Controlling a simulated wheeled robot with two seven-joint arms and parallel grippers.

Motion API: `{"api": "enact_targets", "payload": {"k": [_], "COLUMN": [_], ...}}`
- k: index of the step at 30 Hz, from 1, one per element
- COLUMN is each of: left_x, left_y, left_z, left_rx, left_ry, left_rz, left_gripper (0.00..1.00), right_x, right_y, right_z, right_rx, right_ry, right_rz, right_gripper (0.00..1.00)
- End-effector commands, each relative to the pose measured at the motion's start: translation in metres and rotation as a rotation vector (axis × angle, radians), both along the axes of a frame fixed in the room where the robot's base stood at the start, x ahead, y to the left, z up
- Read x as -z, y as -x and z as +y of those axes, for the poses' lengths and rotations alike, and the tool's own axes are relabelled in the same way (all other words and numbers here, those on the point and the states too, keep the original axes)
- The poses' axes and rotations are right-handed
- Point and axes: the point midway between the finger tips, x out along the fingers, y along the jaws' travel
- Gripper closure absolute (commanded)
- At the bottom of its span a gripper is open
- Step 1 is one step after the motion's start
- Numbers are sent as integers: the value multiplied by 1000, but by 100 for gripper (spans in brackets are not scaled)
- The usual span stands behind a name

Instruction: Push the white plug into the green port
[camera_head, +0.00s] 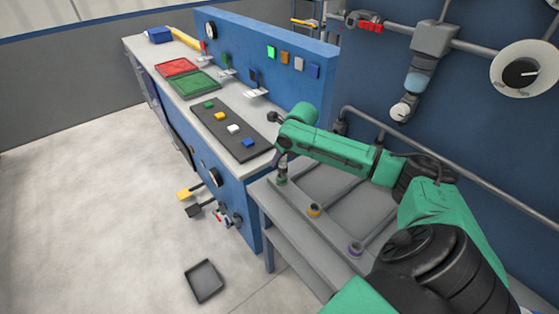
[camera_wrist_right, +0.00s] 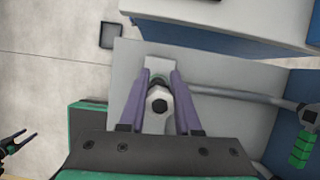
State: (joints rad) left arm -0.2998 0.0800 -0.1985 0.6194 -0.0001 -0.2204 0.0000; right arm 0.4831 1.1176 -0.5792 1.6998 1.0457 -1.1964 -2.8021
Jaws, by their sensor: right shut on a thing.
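My right gripper (camera_head: 283,160) is over the near left corner of the grey table, directly at the green port (camera_head: 281,181). In the right wrist view its two purple fingers (camera_wrist_right: 160,95) are shut on the whitish plug (camera_wrist_right: 156,124), which has a dark round hole or bolt on top. The port is mostly hidden under the plug there. I cannot tell how deep the plug sits in the port, or whether they touch. My left gripper (camera_wrist_right: 20,138) shows at the lower left of the right wrist view, with its fingers apart and empty.
A blue and grey workbench (camera_head: 245,190) with trays and coloured buttons stands to the left. A dark tray (camera_head: 204,281) lies on open floor.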

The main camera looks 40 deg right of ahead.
Motion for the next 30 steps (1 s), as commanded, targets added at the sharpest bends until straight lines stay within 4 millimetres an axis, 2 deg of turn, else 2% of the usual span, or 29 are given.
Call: {"api": "enact_targets", "payload": {"k": [30], "left_x": [-2], "left_y": [0], "left_z": [-1], "left_rx": [2], "left_ry": [1], "left_rz": [0], "left_gripper": [33], "right_x": [-1], "right_y": [-6], "right_z": [0], "right_rx": [0], "right_ry": [6], "right_rz": [-33], "right_gripper": [100]}}
